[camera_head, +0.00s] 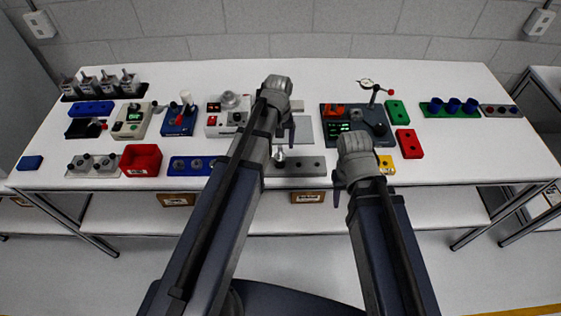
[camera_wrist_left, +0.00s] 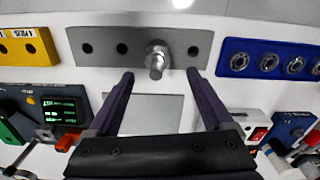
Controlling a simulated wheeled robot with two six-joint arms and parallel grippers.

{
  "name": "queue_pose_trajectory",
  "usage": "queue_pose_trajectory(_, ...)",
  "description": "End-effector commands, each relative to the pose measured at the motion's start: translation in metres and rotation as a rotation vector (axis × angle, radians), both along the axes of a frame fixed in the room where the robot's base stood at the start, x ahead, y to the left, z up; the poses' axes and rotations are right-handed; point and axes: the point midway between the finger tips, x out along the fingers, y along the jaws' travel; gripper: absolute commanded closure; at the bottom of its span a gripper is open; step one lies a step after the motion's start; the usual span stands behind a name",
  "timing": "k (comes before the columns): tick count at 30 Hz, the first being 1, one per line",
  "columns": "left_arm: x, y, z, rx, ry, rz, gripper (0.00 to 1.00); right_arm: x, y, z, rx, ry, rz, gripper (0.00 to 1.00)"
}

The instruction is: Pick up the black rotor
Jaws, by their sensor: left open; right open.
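I cannot make out a clearly black rotor for certain. A metallic shafted part (camera_head: 280,155) stands upright in a grey plate with holes (camera_head: 312,167) at the front middle of the table. In the left wrist view the part (camera_wrist_left: 156,62) looks silver, with a round base and a stub shaft, in the grey plate (camera_wrist_left: 103,36). My left gripper (camera_wrist_left: 160,74) is open and empty, its fingertips either side of the part in that picture; contact is not visible. It is above the table in the head view (camera_head: 281,140). My right gripper (camera_head: 338,187) is open near the front edge, partly hidden.
A blue block with metal rings (camera_head: 190,166) lies left of the grey plate, and a yellow block (camera_head: 386,165) right of it. The dial-gauge station (camera_head: 330,111) stands behind. A red bin (camera_head: 140,160) is at the left front. The table's right front is clear.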

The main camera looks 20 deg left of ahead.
Motion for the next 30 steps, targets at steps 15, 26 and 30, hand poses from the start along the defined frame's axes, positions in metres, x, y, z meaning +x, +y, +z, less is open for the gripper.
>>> queue_pose_trajectory(15,-0.006,-0.006,-0.033,0.000,0.000,-0.001,0.15,0.000,0.000,-0.033,0.000,0.000,-0.001,0.50)
queue_pose_trajectory(26,-0.007,-0.007,-0.057,0.000,-0.001,0.000,0.15,0.000,0.000,-0.057,0.000,0.000,-0.002,0.50)
queue_pose_trajectory(30,-0.007,-0.007,-0.056,0.000,-0.001,0.000,0.15,0.000,0.000,-0.056,0.000,0.000,-0.002,0.50)
